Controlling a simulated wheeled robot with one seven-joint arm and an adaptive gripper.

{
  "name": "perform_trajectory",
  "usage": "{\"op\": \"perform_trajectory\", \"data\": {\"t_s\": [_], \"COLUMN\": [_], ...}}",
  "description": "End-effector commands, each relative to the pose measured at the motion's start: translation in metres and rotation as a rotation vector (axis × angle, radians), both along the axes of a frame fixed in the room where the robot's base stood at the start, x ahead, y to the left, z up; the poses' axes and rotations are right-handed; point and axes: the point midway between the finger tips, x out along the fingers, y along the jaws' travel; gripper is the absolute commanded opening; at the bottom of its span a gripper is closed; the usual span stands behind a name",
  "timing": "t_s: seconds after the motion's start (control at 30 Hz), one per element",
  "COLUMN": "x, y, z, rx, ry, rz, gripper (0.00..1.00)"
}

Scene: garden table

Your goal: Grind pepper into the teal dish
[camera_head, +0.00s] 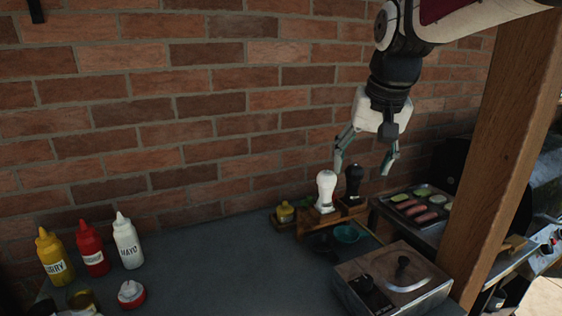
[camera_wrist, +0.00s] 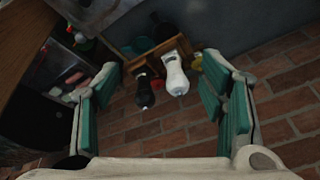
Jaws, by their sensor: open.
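My gripper (camera_head: 362,170) is open and empty, pointing down above the back of the counter. A black mill (camera_head: 353,184) and a white mill (camera_head: 326,190) stand upright side by side in a wooden rack (camera_head: 310,228) below it. In the wrist view, the black mill (camera_wrist: 145,92) and the white mill (camera_wrist: 175,76) both show between the spread fingers, apart from them. The teal dish (camera_head: 346,234) sits on the counter in front of the rack, next to a dark dish (camera_head: 321,242). Neither mill is gripped.
A yellow-lidded jar (camera_head: 285,212) stands left of the rack. Yellow, red and white squeeze bottles (camera_head: 92,250) stand far left. The counter's middle is clear; a brick wall is behind.

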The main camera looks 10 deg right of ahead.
Motion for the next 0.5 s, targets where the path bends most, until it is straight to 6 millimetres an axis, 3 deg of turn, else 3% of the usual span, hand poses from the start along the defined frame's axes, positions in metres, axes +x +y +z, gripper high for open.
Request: {"op": "perform_trajectory", "data": {"t_s": [0.03, 0.2, 0.33, 0.5], "x": [0.022, 0.084, 0.118, 0.14], "y": [-0.01, -0.04, -0.054, -0.064], "z": [0.006, 0.012, 0.012, 0.01], "rx": [-0.008, -0.048, -0.082, -0.11], "ry": [0.006, 0.006, 0.004, -0.002], "rz": [-0.035, -0.143, -0.197, -0.231], "gripper": [0.65, 0.65, 0.65, 0.65]}}
